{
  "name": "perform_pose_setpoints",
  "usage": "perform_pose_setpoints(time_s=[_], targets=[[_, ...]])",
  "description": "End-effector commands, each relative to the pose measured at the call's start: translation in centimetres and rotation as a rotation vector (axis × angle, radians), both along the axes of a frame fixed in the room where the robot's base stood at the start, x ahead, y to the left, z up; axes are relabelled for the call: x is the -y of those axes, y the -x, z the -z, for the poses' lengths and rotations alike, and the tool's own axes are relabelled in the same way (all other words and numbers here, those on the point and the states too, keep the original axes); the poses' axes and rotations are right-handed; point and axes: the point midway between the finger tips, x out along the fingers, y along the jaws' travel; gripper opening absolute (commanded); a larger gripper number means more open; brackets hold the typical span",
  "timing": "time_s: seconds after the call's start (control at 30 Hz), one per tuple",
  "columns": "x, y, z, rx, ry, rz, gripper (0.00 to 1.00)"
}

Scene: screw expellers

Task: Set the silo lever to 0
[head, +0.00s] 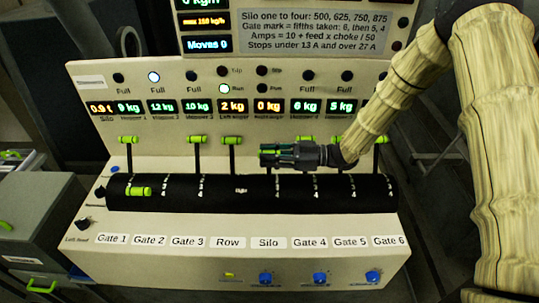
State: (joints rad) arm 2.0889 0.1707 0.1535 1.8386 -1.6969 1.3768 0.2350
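The control panel has a black rounded band (215,198) with upright levers that have green handles. The Silo label (268,243) is on the front below the band. My gripper (265,156) lies sideways over the upper edge of the band, above that label, with its fingers pointing left. A bit of green shows among the fingers, where the silo lever stands in the row. The gripper hides most of that lever, and I cannot tell whether the fingers are closed on it. The silo display (101,108) glows orange; its digits are partly unclear.
The row lever (232,140) stands upright just left of my gripper, and the gate 4 lever (305,138) is close behind it. One green handle (138,191) sits low at the band's left. A sign (300,32) with text stands above. Blue knobs (320,278) line the front.

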Motion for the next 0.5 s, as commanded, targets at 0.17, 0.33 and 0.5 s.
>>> perform_pose_setpoints(time_s=[0.17,0.33,0.5], targets=[[-0.2,0.0,-0.3,0.002,-0.004,-0.002,0.00],[-0.2,-0.5,-0.2,0.005,-0.006,-0.003,0.00],[-0.2,-1.9,0.0,0.007,-0.007,-0.002,0.00]])
